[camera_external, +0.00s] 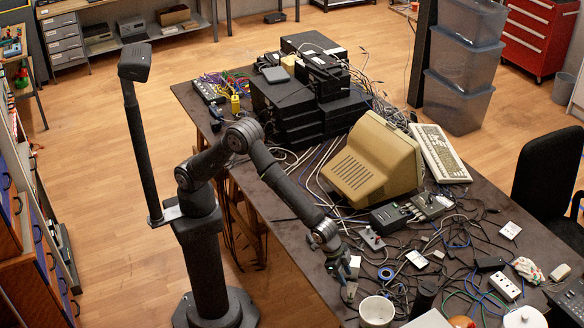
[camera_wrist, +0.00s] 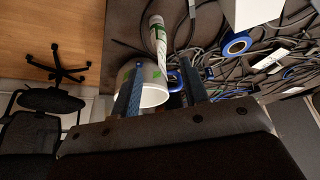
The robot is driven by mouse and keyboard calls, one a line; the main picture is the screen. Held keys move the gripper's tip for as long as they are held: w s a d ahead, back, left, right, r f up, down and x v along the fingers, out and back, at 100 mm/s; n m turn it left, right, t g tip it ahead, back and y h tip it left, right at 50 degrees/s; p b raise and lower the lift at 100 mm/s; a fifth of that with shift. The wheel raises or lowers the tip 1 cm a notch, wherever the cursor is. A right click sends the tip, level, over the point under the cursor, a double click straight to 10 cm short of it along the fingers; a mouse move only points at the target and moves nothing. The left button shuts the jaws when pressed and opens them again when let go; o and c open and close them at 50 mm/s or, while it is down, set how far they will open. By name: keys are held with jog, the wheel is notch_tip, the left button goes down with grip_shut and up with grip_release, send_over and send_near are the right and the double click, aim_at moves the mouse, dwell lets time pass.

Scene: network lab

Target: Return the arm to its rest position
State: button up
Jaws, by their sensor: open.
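My gripper (camera_external: 349,288) is low over the front part of the cluttered table (camera_external: 250,190), with my arm stretched out to the right from its base. In the wrist view the two fingers of my gripper (camera_wrist: 162,68) stand apart. A white mug (camera_external: 376,311) is just right of and below my gripper in the external view. In the wrist view the mug (camera_wrist: 154,92) appears tilted, partly behind the left finger. A white tube with green marks (camera_wrist: 158,40) shows beyond the fingers. I cannot tell whether a finger touches the mug.
Cables and small devices cover the table around my gripper. A blue-ringed roll (camera_wrist: 237,44) lies nearby. A beige monitor (camera_external: 368,160) and stacked black boxes (camera_external: 295,105) stand farther back. A black chair (camera_external: 545,170) is at the right.

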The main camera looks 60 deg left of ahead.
aim_at(352, 288)
jog(key=x, duration=0.7)
jog(key=shift+w+f, duration=0.1)
jog(key=shift+f, duration=0.2)
jog(key=shift+w+d+r, duration=0.1)
jog(key=shift+d+r, duration=0.1)
jog(key=shift+r, duration=0.1)
notch_tip(352, 288, up, 3)
jog(key=shift+a+r, duration=0.1)
jog(key=shift+r, duration=0.05)
jog(key=shift+s+r, duration=0.3)
jog(key=shift+s, duration=0.3)
jog(key=shift+s+r, duration=0.35)
jog(key=shift+s, duration=0.25)
